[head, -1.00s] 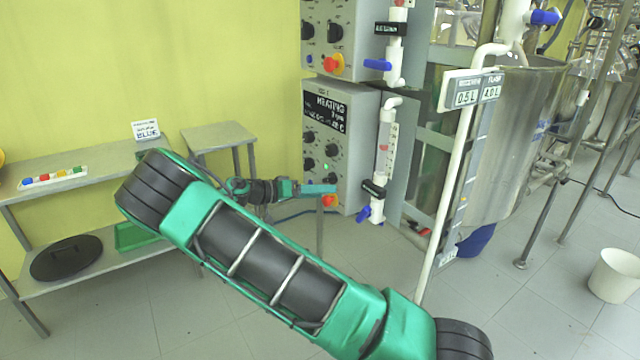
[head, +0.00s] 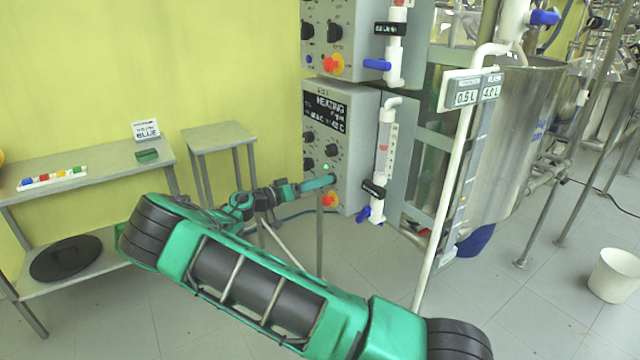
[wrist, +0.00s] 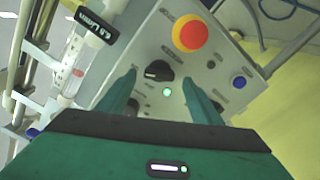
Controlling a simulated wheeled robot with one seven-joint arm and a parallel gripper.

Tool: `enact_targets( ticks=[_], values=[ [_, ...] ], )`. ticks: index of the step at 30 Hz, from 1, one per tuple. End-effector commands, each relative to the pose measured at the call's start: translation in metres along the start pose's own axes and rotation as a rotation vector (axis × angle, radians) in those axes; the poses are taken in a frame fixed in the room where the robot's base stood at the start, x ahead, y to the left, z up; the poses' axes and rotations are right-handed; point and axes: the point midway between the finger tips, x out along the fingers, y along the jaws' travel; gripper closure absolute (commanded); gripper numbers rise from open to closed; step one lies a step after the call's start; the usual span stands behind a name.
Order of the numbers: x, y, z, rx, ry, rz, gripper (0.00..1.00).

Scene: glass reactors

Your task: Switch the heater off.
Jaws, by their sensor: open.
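The heater is the lower grey control box (head: 359,140) with a black display headed HEATING (head: 325,111). Its front carries several black knobs and a lit green lamp (head: 326,167). My gripper (head: 333,180) is at the lower part of this front. In the wrist view my gripper (wrist: 159,74) is open, with its fingers on either side of a black knob (wrist: 157,71). I cannot tell whether they touch it. The lit green lamp (wrist: 167,91) shows just below the knob, between the fingers.
A red and yellow stop button (wrist: 190,34) is close to the fingertips, with a blue button (wrist: 238,82) to its right. A white pipe with a flow tube (head: 386,150) stands right of the box. A small side table (head: 218,137) stands left. A white bucket (head: 615,275) is far right.

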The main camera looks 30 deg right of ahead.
Motion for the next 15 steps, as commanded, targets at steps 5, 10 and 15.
enact_targets(
  ticks=[5, 10, 15],
  values=[
    [0.017, 0.0, 0.0, 0.001, 0.0, 0.0, 0.41],
    [0.022, 0.0, 0.0, 0.001, 0.0, -0.001, 0.41],
    [0.022, 0.0, 0.0, 0.0, 0.0, -0.001, 0.41]
  ],
)
